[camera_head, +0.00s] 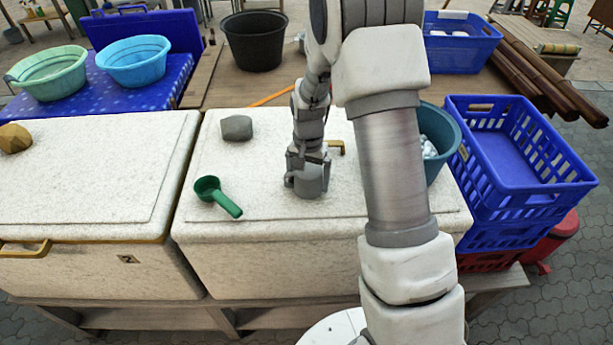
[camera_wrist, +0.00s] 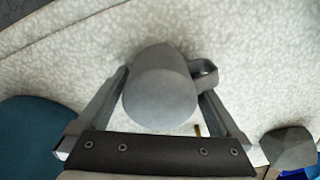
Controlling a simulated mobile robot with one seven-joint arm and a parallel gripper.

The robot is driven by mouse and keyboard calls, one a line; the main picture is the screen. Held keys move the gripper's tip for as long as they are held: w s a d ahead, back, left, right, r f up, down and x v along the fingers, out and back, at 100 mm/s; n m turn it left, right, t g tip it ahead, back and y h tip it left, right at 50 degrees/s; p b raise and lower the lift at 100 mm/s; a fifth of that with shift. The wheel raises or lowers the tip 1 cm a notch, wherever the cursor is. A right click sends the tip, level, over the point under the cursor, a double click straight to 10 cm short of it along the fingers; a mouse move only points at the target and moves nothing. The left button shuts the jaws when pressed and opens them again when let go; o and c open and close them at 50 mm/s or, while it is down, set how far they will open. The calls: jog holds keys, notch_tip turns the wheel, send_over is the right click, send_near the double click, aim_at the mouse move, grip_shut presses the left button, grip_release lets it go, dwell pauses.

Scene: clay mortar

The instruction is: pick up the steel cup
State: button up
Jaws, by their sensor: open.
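The steel cup (camera_head: 312,185) is a plain grey cup on the white speckled lid of the right-hand cool box. In the wrist view the cup (camera_wrist: 160,92) lies between the two fingers, with its handle at the right beside the right finger. My gripper (camera_head: 307,163) points down over the cup and hides part of it in the head view. In the wrist view my gripper (camera_wrist: 164,88) is open, one finger on each side of the cup. I cannot tell whether either finger touches it.
On the same lid are a green scoop (camera_head: 217,195) to the left and a grey stone-like block (camera_head: 236,127) behind. A teal bucket (camera_head: 439,140) and blue crates (camera_head: 510,155) stand to the right. Another white box (camera_head: 90,165) is at left.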

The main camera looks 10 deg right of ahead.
jog(key=c, duration=1.1)
jog(key=shift+c, duration=0.2)
jog(key=shift+r, duration=0.2)
